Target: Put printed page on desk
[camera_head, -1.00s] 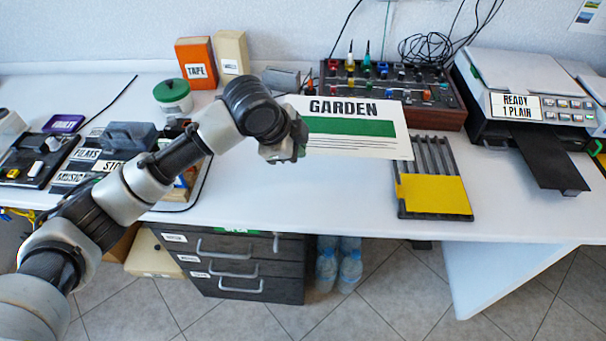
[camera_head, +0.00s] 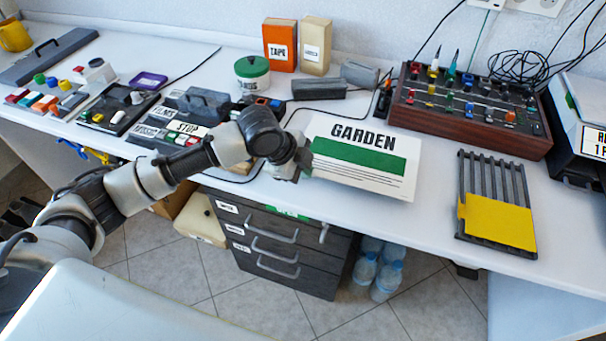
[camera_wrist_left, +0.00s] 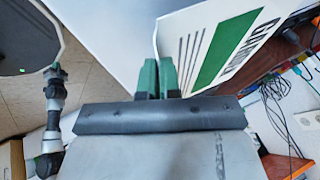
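The printed page (camera_head: 366,182) is white with the word GARDEN, a green band and several thin lines. It is over the desk (camera_head: 420,235) near the front edge, and I cannot tell whether it touches the top. My left gripper (camera_head: 301,164) is at the page's left edge. In the left wrist view, the left gripper's fingers (camera_wrist_left: 157,78) are close together on the edge of the page (camera_wrist_left: 228,45).
A dark slotted rack with a yellow panel (camera_head: 498,222) lies right of the page. A knob console (camera_head: 470,112) and a printer (camera_head: 590,120) stand behind and right. Button panels (camera_head: 185,128), a green-lidded jar (camera_head: 252,76) and a grey block (camera_head: 319,89) are left and behind.

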